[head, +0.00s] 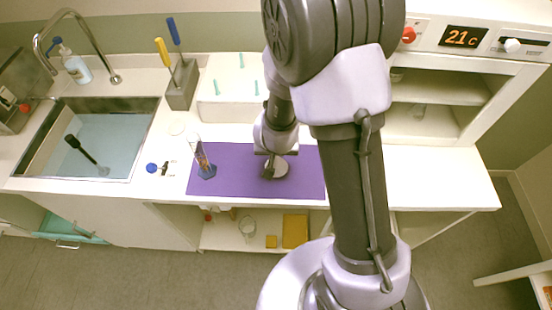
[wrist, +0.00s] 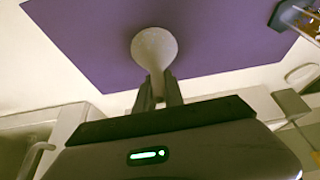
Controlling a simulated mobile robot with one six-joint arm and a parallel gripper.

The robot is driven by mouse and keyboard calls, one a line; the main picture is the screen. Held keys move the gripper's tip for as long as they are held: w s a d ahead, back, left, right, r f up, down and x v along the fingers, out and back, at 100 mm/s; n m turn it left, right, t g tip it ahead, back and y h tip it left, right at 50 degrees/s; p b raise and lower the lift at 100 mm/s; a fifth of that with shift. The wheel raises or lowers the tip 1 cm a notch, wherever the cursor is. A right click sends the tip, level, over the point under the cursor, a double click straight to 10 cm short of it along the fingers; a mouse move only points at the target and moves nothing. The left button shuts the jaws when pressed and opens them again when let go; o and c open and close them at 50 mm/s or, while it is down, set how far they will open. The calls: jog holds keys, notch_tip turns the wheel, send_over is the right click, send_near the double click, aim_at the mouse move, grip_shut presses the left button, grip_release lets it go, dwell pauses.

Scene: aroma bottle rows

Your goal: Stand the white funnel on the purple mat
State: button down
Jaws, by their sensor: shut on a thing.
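The purple mat (head: 230,181) lies on the white counter right of the sink, and it also fills the top of the wrist view (wrist: 90,30). My gripper (wrist: 160,90) is shut on the white funnel (wrist: 154,48), with its fingers closed around the narrow part. The funnel's wide round end faces away from the fingers. In the head view the funnel (head: 280,168) shows as a pale disc under my gripper, over the mat's middle. I cannot tell whether it touches the mat.
A small blue-capped item (head: 152,168) lies left of the mat. A white rack with green pegs (head: 228,100) stands behind. The sink (head: 95,140) is at left, a shelf unit (head: 430,125) at right.

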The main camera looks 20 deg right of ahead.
jog(key=shift+f, duration=0.8)
jog(key=shift+r, duration=0.25)
jog(key=shift+f, duration=0.15)
jog(key=c, duration=1.4)
grip_release()
jog(key=shift+c, duration=0.2)
